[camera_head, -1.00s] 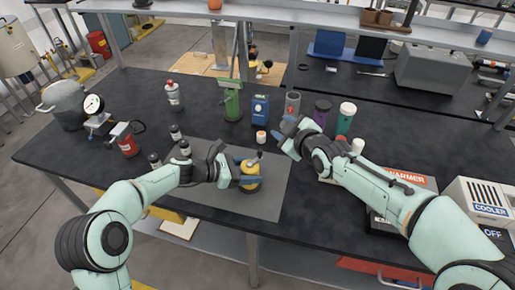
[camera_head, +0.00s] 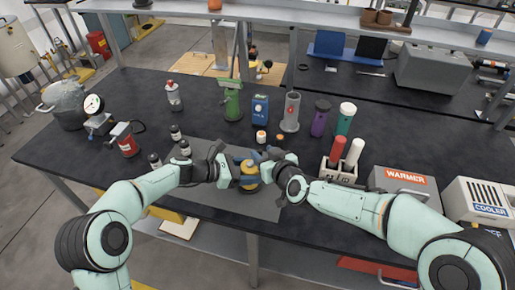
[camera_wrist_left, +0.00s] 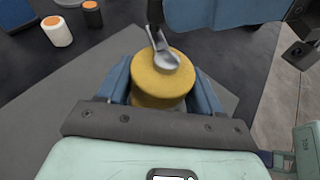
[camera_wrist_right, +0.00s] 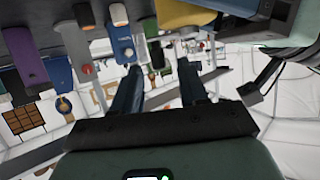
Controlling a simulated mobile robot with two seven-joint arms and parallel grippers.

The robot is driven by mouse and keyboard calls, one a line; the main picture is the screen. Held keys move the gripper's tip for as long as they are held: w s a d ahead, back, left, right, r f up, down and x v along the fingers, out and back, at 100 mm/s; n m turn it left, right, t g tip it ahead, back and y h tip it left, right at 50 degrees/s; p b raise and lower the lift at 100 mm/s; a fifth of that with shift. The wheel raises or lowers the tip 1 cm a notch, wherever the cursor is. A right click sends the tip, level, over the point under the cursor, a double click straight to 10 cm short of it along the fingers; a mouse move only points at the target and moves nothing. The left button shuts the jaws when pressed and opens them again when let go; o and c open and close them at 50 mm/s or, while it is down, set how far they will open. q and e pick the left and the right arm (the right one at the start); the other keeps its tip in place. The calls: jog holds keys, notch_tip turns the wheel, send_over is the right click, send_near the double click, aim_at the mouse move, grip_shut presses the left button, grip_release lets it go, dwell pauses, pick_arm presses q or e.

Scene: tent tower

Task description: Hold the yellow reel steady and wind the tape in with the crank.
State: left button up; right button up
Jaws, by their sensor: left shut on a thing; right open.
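The yellow reel (camera_head: 249,184) stands upright on the grey mat (camera_head: 225,203) at the front of the bench. My left gripper (camera_head: 243,174) comes from the left and is shut on it; in the left wrist view its blue fingers flank the reel (camera_wrist_left: 153,90). The silver crank (camera_wrist_left: 165,60) lies across the reel's top. My right gripper (camera_head: 266,157) is open beside the top of the reel, on its right. In the right wrist view nothing shows between its fingers (camera_wrist_right: 158,88). I cannot make out the tape; the grippers hide part of the reel in the head view.
Small orange-capped bottles (camera_head: 261,137) stand just behind my right gripper. A green stand (camera_head: 232,103), a blue device (camera_head: 260,109) and a grey cylinder (camera_head: 290,112) are further back. A block with red and white tubes (camera_head: 337,172) is near my right arm. The mat's front is clear.

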aim_at(260, 152)
jog(key=x, duration=0.5)
grip_shut()
jog(key=shift+s, duration=0.1)
jog(key=shift+s+a+m+h, duration=0.1)
jog(key=shift+m+h, duration=0.2)
